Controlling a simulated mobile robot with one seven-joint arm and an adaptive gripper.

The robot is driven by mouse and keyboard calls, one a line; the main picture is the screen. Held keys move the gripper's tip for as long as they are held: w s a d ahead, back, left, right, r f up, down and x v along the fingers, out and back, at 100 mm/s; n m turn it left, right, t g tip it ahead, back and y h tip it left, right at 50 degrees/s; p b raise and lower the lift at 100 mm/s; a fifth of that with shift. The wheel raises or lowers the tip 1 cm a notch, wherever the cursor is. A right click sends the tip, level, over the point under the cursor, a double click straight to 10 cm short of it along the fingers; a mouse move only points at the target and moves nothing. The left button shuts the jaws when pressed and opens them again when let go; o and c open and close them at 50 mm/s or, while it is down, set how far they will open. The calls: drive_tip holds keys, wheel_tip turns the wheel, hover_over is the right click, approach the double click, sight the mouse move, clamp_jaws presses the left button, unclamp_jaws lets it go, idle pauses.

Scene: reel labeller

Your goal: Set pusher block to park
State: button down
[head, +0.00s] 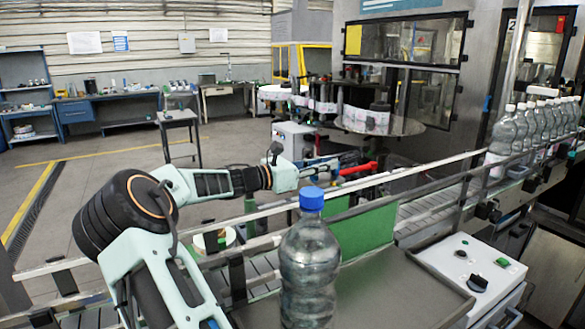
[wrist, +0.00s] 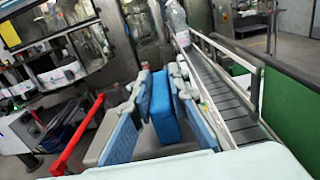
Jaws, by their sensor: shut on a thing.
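A blue block (wrist: 163,108), which I take to be the pusher block, stands between the fingers of my gripper (wrist: 160,125) in the wrist view. The light blue finger pads are on either side of it, and the gripper is shut on it. In the head view my gripper (head: 328,168) is small, beyond the conveyor rail, and the block cannot be made out clearly there. A red handle (head: 358,169) is just to its right; in the wrist view a red bar (wrist: 78,137) is left of the fingers. I see no readable park mark.
A conveyor (head: 425,205) with rails runs across, carrying several clear bottles (head: 520,130) at the right. A blue-capped bottle (head: 310,260) stands in front, near a green plate (head: 366,230). A control box (head: 470,265) is at lower right. A round table (head: 380,122) is behind.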

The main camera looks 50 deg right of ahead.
drive_tip(key=p+x, duration=0.2)
drive_tip(key=x, duration=1.5)
drive_tip(key=shift+d, duration=0.35)
drive_tip(key=c, duration=1.8)
unclamp_jaws()
drive_tip(key=shift+c, duration=0.2)
drive_tip(key=shift+a, duration=0.1)
drive_tip(key=v, duration=1.2)
drive_tip(key=shift+s, duration=0.15)
